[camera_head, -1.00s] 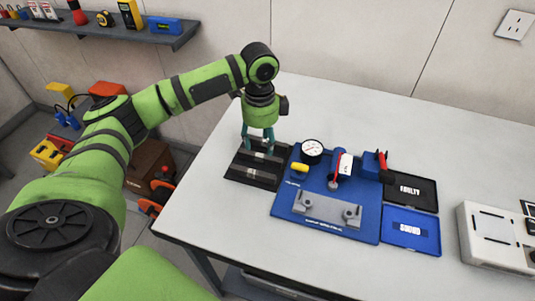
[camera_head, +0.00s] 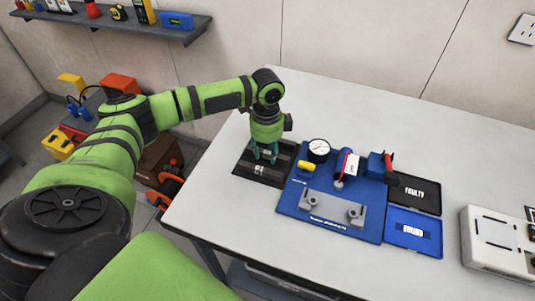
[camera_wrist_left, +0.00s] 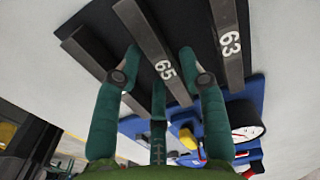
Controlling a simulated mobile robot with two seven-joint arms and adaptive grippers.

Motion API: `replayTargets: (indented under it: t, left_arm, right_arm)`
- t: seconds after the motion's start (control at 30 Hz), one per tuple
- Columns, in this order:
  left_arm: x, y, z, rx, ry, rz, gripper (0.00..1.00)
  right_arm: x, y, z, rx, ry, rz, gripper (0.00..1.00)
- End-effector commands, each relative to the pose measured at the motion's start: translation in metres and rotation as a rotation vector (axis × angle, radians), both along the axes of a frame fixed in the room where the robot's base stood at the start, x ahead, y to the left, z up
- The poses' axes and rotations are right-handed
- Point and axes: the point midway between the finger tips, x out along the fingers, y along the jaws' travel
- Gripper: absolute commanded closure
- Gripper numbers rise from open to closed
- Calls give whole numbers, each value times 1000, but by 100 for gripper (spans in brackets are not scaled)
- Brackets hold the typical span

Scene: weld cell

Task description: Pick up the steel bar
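Several steel bars lie side by side on a black tray (camera_head: 245,174) at the left of the table. In the left wrist view, one bar (camera_wrist_left: 155,50) is marked 65 and another (camera_wrist_left: 229,42) is marked 63. A third bar (camera_wrist_left: 85,54) lies to the left, its mark not visible. My left gripper (camera_head: 266,156) points down over the tray. In the wrist view its fingers (camera_wrist_left: 160,65) are spread on either side of the 65 bar, with a gap between them. Whether they touch it I cannot tell. My right gripper is not in view.
Right of the tray is a blue board (camera_head: 290,203) with a dial gauge (camera_head: 319,150), a yellow piece (camera_head: 306,165) and a grey fixture (camera_head: 332,208). Trays marked FAULTY (camera_head: 425,200) and SOUND (camera_head: 415,240) lie further right. The table's back is clear.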

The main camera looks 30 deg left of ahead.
Motion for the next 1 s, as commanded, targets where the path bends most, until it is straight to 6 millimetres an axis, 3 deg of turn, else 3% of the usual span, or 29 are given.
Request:
replayTargets:
  t: [0.03, 0.07, 0.57, 0.87, 1.0]
  left_arm:
    - [0, 0, 0, 0, 0, 0, 91]
    - [0, 0, 0, 0, 0, 0, 100]
    - [1, 0, 5, -2, -5, 0, 100]
    - [2, 0, 43, -2, -8, 2, 100]
    - [3, -34, 58, -6, -6, -7, 100]
  right_arm:
    - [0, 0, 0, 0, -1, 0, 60]
    - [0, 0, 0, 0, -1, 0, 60]
    - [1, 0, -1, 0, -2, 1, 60]
    - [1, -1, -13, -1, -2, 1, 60]
    - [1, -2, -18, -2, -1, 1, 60]
